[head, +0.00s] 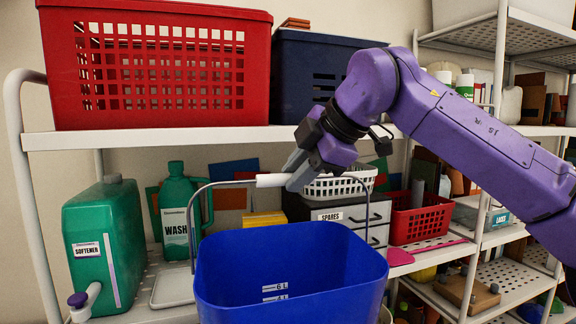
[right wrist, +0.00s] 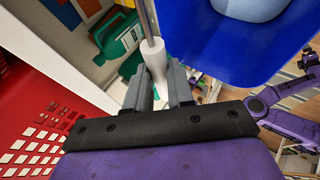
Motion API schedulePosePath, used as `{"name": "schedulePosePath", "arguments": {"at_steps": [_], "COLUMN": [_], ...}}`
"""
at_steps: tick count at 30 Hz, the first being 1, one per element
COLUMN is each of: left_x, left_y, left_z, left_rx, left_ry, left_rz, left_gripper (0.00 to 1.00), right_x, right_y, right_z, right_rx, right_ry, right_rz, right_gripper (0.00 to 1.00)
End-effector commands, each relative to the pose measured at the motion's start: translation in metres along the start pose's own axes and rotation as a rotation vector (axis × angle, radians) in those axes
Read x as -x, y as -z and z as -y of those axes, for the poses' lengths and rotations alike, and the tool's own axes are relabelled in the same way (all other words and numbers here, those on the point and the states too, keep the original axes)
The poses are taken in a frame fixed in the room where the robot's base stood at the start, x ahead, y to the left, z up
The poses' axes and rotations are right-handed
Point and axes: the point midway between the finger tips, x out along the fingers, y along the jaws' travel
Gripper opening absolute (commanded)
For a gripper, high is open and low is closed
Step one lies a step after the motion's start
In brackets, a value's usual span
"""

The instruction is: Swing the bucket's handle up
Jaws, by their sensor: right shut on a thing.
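The blue bucket (head: 290,262) stands upright at the front, its open top facing up. It also shows in the right wrist view (right wrist: 222,50). Its thin metal handle (head: 190,218) stands raised above the rim, with a white grip (head: 270,181) across the top. My right gripper (head: 299,171) is shut on this grip, above the bucket. In the right wrist view the white grip (right wrist: 156,72) sits between the two grey fingers. The fingers hide part of the grip. My left gripper does not show clearly in either view.
A red crate (head: 158,105) and a dark blue crate (head: 290,90) stand on the shelf above. A green softener jug (head: 105,240), a green wash bottle (head: 175,210) and a white basket (head: 338,187) are behind the bucket. A red basket (head: 420,222) is to the right.

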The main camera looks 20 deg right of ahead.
Motion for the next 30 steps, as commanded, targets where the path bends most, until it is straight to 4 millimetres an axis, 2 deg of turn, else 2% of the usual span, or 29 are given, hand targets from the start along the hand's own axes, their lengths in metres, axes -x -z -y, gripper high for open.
{"name": "schedulePosePath", "arguments": {"at_steps": [15, 16, 18, 26, 30], "left_x": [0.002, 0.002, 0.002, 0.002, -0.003], "left_y": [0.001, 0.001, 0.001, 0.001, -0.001], "left_z": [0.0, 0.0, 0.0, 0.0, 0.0], "left_rx": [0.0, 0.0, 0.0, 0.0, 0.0], "left_ry": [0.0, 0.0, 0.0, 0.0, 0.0], "left_rz": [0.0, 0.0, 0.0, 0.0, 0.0], "left_gripper": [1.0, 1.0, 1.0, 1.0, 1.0], "right_x": [0.0, 0.0, 0.0, 0.002, 0.015], "right_y": [-0.004, -0.004, -0.004, -0.004, -0.005], "right_z": [0.002, 0.002, 0.002, 0.001, 0.002], "right_rx": [-0.013, -0.013, -0.013, -0.013, -0.015], "right_ry": [0.022, 0.022, 0.021, 0.018, 0.014], "right_rz": [0.005, 0.005, 0.005, 0.005, 0.005], "right_gripper": [0.0, 0.29, 0.48, 0.48, 0.48]}}
